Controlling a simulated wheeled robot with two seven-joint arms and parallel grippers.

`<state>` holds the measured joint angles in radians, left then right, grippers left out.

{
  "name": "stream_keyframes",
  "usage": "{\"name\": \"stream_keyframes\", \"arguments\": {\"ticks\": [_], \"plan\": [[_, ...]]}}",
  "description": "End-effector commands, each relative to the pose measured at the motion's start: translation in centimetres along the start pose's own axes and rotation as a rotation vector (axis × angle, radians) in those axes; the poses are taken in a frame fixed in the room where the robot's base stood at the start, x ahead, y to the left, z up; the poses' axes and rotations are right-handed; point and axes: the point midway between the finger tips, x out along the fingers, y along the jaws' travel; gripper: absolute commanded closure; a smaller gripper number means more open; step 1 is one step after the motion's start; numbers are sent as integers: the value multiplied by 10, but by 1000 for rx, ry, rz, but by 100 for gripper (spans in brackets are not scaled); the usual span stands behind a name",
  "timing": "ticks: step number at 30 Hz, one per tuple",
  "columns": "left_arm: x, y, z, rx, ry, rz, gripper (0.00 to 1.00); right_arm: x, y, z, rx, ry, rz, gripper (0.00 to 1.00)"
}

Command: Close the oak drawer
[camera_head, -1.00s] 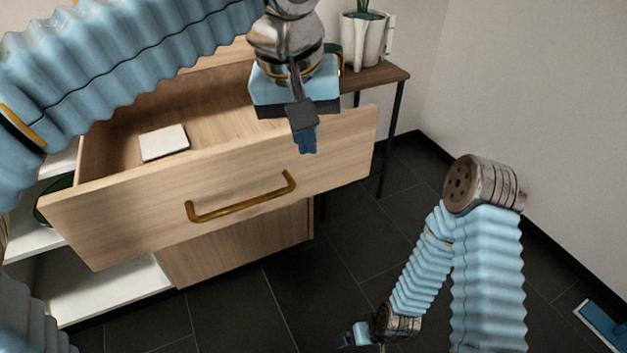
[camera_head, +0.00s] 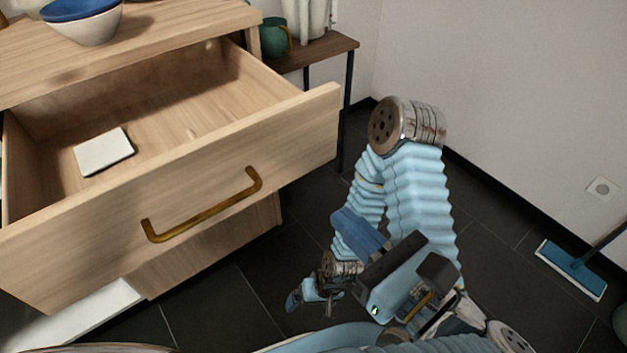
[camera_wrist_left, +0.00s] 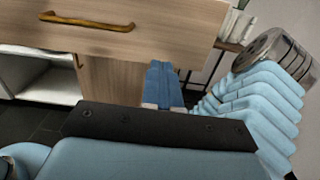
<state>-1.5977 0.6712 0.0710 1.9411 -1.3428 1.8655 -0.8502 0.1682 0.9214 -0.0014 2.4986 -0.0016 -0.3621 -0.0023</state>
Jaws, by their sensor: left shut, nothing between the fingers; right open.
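The oak drawer (camera_head: 235,150) is pulled well out of its cabinet, with a gold bar handle (camera_head: 203,211) on its front. The drawer front also shows in the left wrist view (camera_wrist_left: 165,30), with the handle (camera_wrist_left: 88,22) at upper left. My left gripper (camera_head: 347,220) is shut and empty, in front of and to the right of the drawer front, apart from it. Its blue fingers (camera_wrist_left: 160,75) show together in the left wrist view, below the drawer front. My right gripper (camera_head: 296,300) is open and empty, low over the floor, small and partly hidden.
A white flat object (camera_head: 104,152) lies inside the drawer. Blue and white bowls (camera_head: 88,25) stand on the cabinet top (camera_head: 165,35). A side table (camera_head: 325,48) with a green mug (camera_head: 272,38) stands behind. A blue floor mop (camera_head: 570,268) lies at right. Dark floor is clear before the drawer.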

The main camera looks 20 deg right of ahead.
Motion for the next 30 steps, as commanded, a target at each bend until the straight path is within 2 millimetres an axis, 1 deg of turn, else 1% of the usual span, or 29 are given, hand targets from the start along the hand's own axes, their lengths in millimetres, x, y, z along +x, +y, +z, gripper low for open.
{"name": "stream_keyframes", "arguments": {"ticks": [9,15,18,21,25,30], "plan": [[67,1,-1,-4,5,5,100,3,2,-1,0,2,2,0],[104,1,-1,-6,6,5,100,4,3,-1,0,3,2,0],[116,1,-1,-6,6,4,100,5,3,-1,0,3,3,0],[123,1,-1,-6,6,4,100,5,4,-1,1,3,3,0],[127,1,-1,-7,6,3,100,5,4,-1,1,4,3,0],[127,1,-1,-7,6,2,100,5,4,-1,1,4,3,0]]}}
